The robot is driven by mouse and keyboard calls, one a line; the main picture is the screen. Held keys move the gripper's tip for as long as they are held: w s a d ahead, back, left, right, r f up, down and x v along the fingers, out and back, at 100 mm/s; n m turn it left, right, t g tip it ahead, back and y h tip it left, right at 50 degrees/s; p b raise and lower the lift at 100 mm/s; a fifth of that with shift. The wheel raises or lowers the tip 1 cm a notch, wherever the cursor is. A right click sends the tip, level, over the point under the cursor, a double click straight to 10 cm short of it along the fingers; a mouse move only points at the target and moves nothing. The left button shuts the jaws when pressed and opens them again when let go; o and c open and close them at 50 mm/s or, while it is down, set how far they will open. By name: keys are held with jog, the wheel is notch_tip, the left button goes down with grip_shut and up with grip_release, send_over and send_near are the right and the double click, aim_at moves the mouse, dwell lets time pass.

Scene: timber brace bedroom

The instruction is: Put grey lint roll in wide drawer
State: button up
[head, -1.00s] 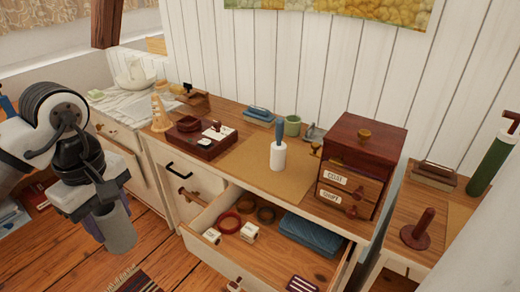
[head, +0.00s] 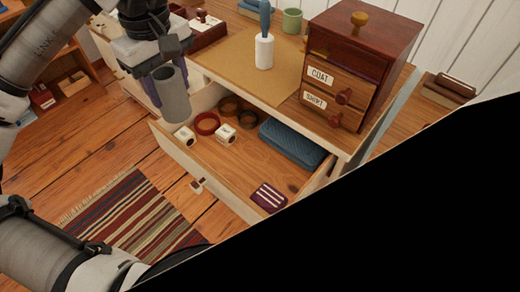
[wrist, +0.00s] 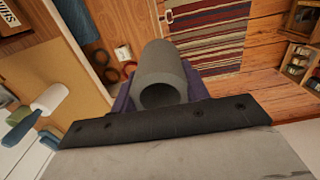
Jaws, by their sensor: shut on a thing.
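The grey lint roll (head: 174,95) is a hollow cylinder, held upright in my gripper (head: 170,90). My gripper is shut on it, with purple fingers on its sides. In the head view it hangs near the left front corner of the open wide drawer (head: 240,165). The lint roll also fills the middle of the wrist view (wrist: 160,75), its open end facing the camera. The drawer is pulled out below the dresser top, and bare wood shows in its middle.
Black hides the lower right.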

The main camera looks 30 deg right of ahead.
jog(key=s+d+f+m+b, duration=0.3)
jog(key=d+f+b, duration=0.6)
jog(key=d+b, duration=0.15)
notch_tip(320, 180, down, 19)
jog(key=b, duration=0.4)
jog(key=shift+w+a, duration=0.15)
jog(key=shift+f, duration=0.1)
jog(key=shift+f, duration=0.15)
jog(key=o, duration=1)
jog(key=shift+r, duration=0.2)
notch_tip(320, 180, up, 12)
jog(key=p, duration=0.2)
